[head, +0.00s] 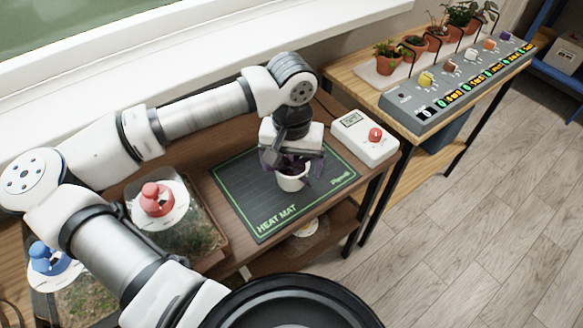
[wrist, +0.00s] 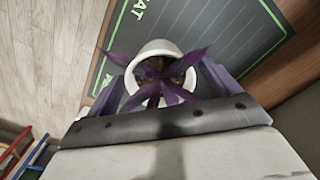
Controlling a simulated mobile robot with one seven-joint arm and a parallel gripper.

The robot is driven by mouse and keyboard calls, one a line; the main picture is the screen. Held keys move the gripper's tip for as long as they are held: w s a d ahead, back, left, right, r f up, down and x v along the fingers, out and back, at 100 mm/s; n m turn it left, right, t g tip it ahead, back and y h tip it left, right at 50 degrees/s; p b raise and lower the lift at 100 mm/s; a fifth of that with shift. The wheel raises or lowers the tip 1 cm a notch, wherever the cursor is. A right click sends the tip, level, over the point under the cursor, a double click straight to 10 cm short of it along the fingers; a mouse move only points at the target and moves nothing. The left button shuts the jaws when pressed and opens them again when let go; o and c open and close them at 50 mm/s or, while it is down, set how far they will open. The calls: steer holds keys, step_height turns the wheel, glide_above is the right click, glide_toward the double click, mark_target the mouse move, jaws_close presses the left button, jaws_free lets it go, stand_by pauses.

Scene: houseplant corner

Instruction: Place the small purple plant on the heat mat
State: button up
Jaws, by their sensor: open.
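The small purple plant (head: 293,183) is in a white pot and stands upright on the dark heat mat (head: 246,208), near the mat's middle. In the wrist view the plant (wrist: 155,82) shows its purple leaves and the white pot rim, with the mat (wrist: 225,30) behind it. My gripper (head: 292,164) is just above the pot, pointing down. Its jaws are open, with one finger on each side of the pot in the wrist view (wrist: 165,85). Leaves and the gripper partly hide the pot's upper part.
A white control box (head: 365,136) with a red knob stands right of the mat. Left of it are glass terrariums with a red-knobbed lid (head: 158,198) and a blue-knobbed lid (head: 48,258). Several potted plants (head: 388,62) and a grey panel (head: 455,85) occupy the side table.

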mark_target(292, 168)
step_height(292, 168, up, 10)
stand_by(0.3)
steer(key=shift+f, duration=0.1)
